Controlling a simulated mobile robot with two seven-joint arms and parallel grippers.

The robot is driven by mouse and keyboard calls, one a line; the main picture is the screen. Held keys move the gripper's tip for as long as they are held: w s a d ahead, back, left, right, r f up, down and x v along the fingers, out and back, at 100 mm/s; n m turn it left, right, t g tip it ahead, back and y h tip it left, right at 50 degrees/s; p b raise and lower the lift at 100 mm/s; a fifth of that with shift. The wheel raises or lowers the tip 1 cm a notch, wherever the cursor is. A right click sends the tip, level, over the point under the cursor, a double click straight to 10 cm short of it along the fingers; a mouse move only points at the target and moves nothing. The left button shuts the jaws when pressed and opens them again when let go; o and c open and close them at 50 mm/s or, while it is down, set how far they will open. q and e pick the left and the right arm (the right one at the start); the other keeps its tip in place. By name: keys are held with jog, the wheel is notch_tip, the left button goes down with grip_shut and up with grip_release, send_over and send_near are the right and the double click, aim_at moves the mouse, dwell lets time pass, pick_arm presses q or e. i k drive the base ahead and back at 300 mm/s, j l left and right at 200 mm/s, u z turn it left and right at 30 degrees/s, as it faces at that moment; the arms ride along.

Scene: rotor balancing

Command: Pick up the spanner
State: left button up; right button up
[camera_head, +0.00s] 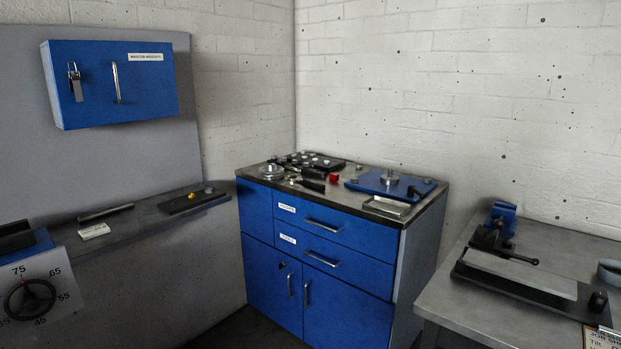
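No spanner can be made out for certain. Several small dark-handled tools (311,184) lie at the front left of the blue cabinet's top (345,207), and they are too small to tell whether one is a spanner. The cabinet's lower drawer (333,260) carries a label that seems to read TOOLS, and it is shut. The drawer above it (322,226) is also labelled and shut. Neither of my grippers is in view.
A dial panel (35,300) stands at lower left. A grey table (500,318) with a blue vice (500,220) is at right. Dark floor shows between.

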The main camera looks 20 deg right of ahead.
aim_at(321, 188)
jog(key=i+j+z, duration=0.15)
jog(key=i, duration=1.25)
